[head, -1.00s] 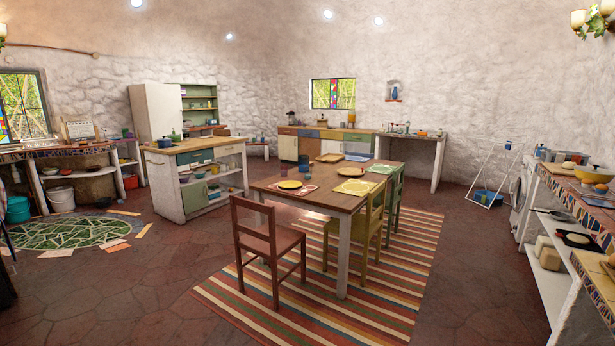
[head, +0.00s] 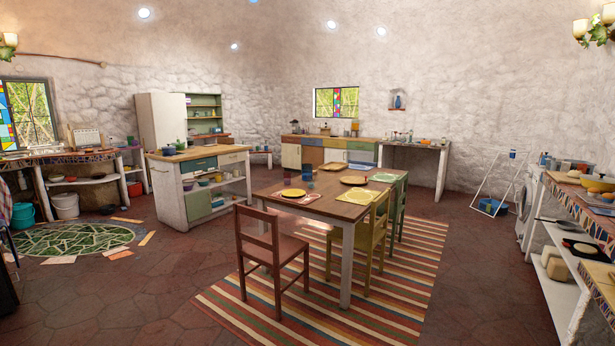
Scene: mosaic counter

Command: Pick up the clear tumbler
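I cannot make out a clear tumbler for certain. Small cups (head: 307,174) stand at the far left part of the dining table (head: 320,204). They look blue and reddish-purple, and are too small to tell whether one is clear. Small items, perhaps glassware, stand on the far white counter (head: 425,145) by the back wall, too small to tell apart. Neither of my grippers is in view.
A red-brown chair (head: 270,245) and a yellow chair (head: 368,240) stand at the table on a striped rug (head: 300,320). A kitchen island (head: 170,190) is left of the table. A shelf unit (head: 560,225) lines the right side. Floor (head: 140,300) at front left is open.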

